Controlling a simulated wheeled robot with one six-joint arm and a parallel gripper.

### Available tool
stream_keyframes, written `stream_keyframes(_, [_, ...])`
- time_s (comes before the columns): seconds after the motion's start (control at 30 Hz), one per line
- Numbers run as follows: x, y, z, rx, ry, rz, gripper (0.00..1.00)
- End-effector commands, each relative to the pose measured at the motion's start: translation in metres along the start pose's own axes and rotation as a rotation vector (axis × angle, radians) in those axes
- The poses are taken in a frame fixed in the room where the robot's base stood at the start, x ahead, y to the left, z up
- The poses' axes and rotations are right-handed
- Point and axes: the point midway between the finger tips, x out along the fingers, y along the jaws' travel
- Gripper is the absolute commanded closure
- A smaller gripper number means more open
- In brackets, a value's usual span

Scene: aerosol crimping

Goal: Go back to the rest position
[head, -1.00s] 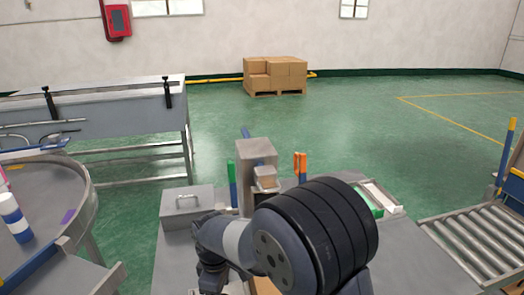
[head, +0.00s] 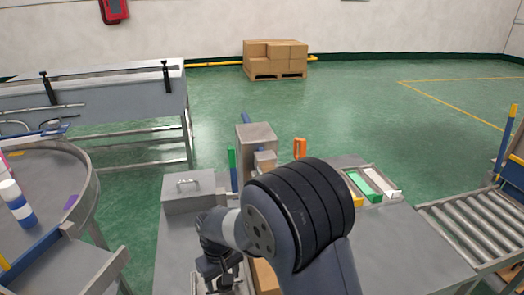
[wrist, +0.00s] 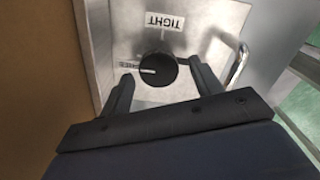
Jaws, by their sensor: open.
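My gripper (wrist: 165,85) is open in the wrist view, with nothing between its two fingers. Beyond the fingertips is a black knob (wrist: 157,70) with a white pointer line, on a metal panel (wrist: 205,22) marked "TIGHT". A second label beside the knob is partly hidden. A metal handle (wrist: 238,62) is at the panel's right. I cannot tell whether the fingers touch the knob. In the head view my arm covers the middle of the metal table (head: 425,250), and my gripper (head: 222,285) shows low, partly cut by the frame edge.
A grey lidded box (head: 188,191) and an upright metal machine (head: 257,137) stand behind my arm. Green and white trays (head: 368,186) lie at the right, near a roller conveyor (head: 470,232). A round table (head: 50,185) holds a blue-and-white can (head: 17,203) at left.

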Motion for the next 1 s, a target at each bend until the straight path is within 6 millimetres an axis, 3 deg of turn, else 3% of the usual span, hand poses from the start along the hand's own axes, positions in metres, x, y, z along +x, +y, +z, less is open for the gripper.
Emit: stream_keyframes(1.0, [-0.0008, 0.0031, 0.0016, 0.826, -0.001, 0.000, 0.39])
